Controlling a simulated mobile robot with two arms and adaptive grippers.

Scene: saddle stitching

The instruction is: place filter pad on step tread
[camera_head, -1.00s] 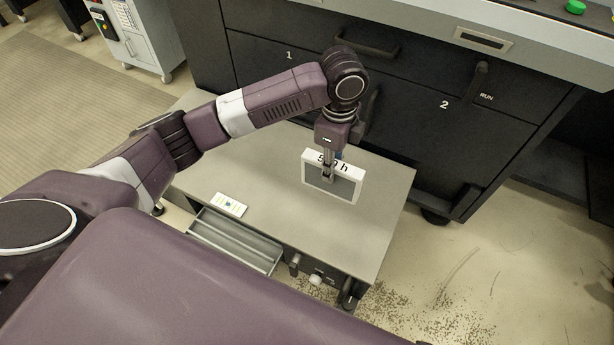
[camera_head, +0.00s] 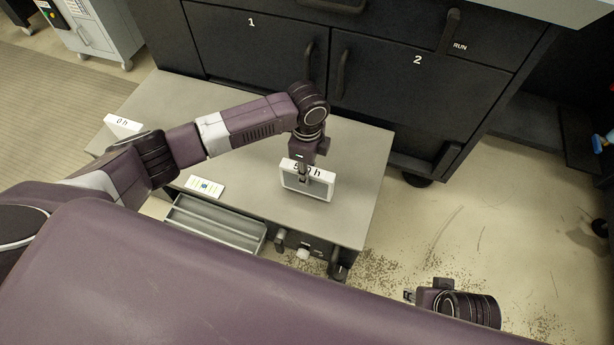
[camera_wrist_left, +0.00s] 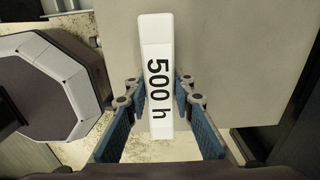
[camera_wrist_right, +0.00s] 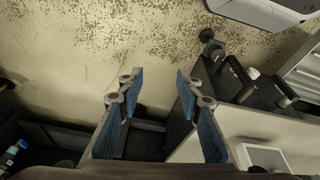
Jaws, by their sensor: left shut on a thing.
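The filter pad (camera_head: 309,184) is a thin white-framed panel with a top edge marked "500 h". It stands upright in my left gripper (camera_head: 303,178), over the right part of the step tread (camera_head: 347,205), a flat grey top. Whether its lower edge touches the tread I cannot tell. In the left wrist view the label edge (camera_wrist_left: 159,80) sits between the two blue fingers, which are shut on the pad. My right gripper (camera_head: 409,296) is empty, low at the right beyond the step; its fingers are apart in the right wrist view (camera_wrist_right: 153,88).
A second white pad marked "0 h" (camera_head: 122,125) stands at the tread's far left. A small card (camera_head: 205,186) lies near the front edge, above an open grey drawer (camera_head: 215,222). Black cabinets (camera_head: 420,95) with handles rise behind. The middle of the tread is clear.

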